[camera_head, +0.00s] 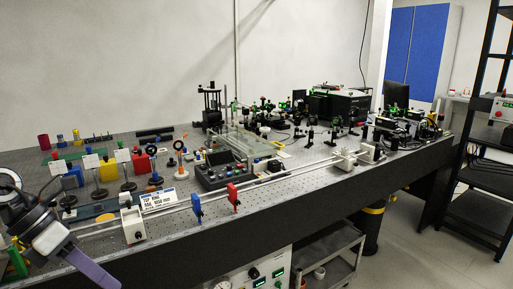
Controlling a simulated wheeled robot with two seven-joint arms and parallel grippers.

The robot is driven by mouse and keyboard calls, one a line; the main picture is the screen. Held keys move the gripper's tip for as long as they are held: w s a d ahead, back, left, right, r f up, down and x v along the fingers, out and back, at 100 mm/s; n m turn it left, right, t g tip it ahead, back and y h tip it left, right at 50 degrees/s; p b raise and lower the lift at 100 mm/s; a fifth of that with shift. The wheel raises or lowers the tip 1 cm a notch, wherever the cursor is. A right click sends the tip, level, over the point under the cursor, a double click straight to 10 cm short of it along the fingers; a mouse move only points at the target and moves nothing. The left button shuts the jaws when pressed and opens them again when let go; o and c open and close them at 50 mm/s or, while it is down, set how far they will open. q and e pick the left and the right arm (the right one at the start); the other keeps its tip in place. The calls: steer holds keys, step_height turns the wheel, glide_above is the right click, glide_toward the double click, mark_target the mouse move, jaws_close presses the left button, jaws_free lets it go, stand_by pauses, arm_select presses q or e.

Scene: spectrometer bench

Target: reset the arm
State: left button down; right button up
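Part of my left arm, with dark, white and purple links, shows at the lower left corner of the head view, in front of the bench's near left end. No fingers of my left gripper can be made out. My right arm and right gripper are not in view. The long optical bench (300,222) has a perforated top and runs from the left toward the back right. A rail with a white block (133,225), a blue holder (196,208) and a red holder (233,198) lies along its front edge.
A dark control box (224,172) stands mid-bench. Several white cards and coloured mounts crowd the left end, and optics crowd the far end. A cart (330,250) stands under the bench. A black shelf (480,205) stands at the right, with open floor before it.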

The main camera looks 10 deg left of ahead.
arm_select(q)
steer(key=s+f+n+t+y, duration=0.25)
steer(key=f+n+t, duration=0.85)
steer(key=f+n, duration=1.3)
steer(key=s+d+f+n+g, duration=0.2)
steer(key=s+d+f+n, duration=0.3)
steer(key=s+d+n, duration=0.1)
steer(key=s+d+f+n+g+y, duration=0.1)
steer(key=s+d+f+n+g, duration=0.1)
steer(key=s+d+f+n, duration=0.3)
steer(key=d+n, duration=0.4)
steer(key=d, duration=0.2)
steer(key=shift+s+d+f, duration=0.2)
steer(key=shift+s+f, duration=0.05)
steer(key=shift+s, duration=0.1)
